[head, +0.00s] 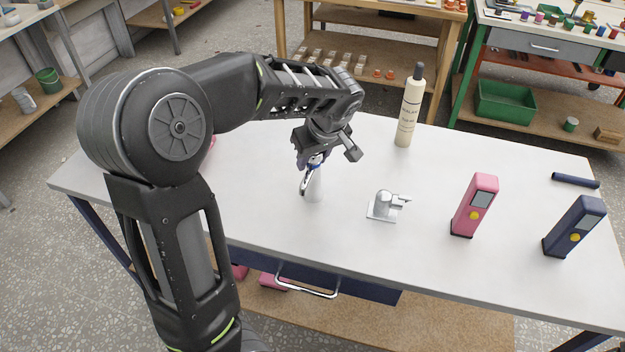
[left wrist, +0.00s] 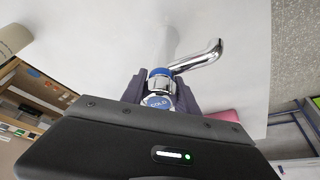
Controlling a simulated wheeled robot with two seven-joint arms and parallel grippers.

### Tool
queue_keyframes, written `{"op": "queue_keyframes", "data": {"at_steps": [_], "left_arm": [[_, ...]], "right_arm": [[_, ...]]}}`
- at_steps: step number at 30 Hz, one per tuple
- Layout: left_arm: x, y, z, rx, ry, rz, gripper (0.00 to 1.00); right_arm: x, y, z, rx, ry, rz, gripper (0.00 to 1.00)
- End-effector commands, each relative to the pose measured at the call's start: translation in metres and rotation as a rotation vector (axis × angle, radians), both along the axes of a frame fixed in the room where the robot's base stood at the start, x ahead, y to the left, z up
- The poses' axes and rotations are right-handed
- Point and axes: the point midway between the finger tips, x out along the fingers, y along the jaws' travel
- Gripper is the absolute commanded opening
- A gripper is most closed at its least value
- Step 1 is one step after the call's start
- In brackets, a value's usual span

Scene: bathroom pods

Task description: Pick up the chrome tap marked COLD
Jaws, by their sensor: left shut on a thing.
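The chrome tap marked COLD (left wrist: 205,58) shows in the left wrist view, with a blue ring, a curved spout and a blue disc reading COLD. It sits between the fingers of my left gripper (left wrist: 158,92), which is shut on it. In the head view my left gripper (head: 318,160) points down over the white table (head: 262,178), left of centre. The tap's spout (head: 304,184) hangs below the fingers beside a white, tapered shape (head: 315,188). I cannot tell whether the tap touches the table. Much of the tap is hidden by the gripper. My right gripper is out of view.
A second, white and chrome tap (head: 383,206) stands right of the gripper. A cream bottle (head: 408,115) stands behind it. A pink device (head: 474,206), a navy device (head: 574,228) and a dark tube (head: 575,180) are at the right. The table's front right is clear.

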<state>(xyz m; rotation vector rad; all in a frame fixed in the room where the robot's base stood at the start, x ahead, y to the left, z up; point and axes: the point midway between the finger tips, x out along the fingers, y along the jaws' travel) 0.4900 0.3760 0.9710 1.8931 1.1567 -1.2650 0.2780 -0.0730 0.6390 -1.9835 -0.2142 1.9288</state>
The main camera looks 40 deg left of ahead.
Motion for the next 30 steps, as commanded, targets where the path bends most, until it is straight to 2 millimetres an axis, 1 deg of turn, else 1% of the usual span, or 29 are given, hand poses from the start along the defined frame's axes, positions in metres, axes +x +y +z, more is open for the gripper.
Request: {"op": "queue_keyframes", "data": {"at_steps": [5, 8, 11, 14, 21, 25, 30], "left_arm": [[0.001, 0.0, 0.003, 0.001, -0.003, 0.0, 0.0], [0.001, 0.0, 0.009, 0.001, -0.005, -0.002, 0.0], [0.002, 0.001, 0.022, 0.001, -0.008, 0.0, 0.0], [0.002, 0.0, 0.038, 0.001, -0.008, 0.0, 0.0], [0.001, 0.0, 0.082, 0.0, -0.007, -0.001, 0.0], [0.001, 0.0, 0.096, 0.001, -0.005, -0.001, 0.0], [0.0, 0.0, 0.102, 0.001, -0.003, -0.001, 0.0]], "right_arm": [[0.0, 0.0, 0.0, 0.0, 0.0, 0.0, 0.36], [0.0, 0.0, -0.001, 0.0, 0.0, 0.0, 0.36], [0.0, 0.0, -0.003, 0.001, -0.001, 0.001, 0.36], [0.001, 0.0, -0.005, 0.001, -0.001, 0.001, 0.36], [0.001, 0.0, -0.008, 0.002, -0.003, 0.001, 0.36], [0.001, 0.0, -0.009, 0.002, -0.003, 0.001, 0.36], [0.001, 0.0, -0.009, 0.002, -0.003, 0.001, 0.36]]}}
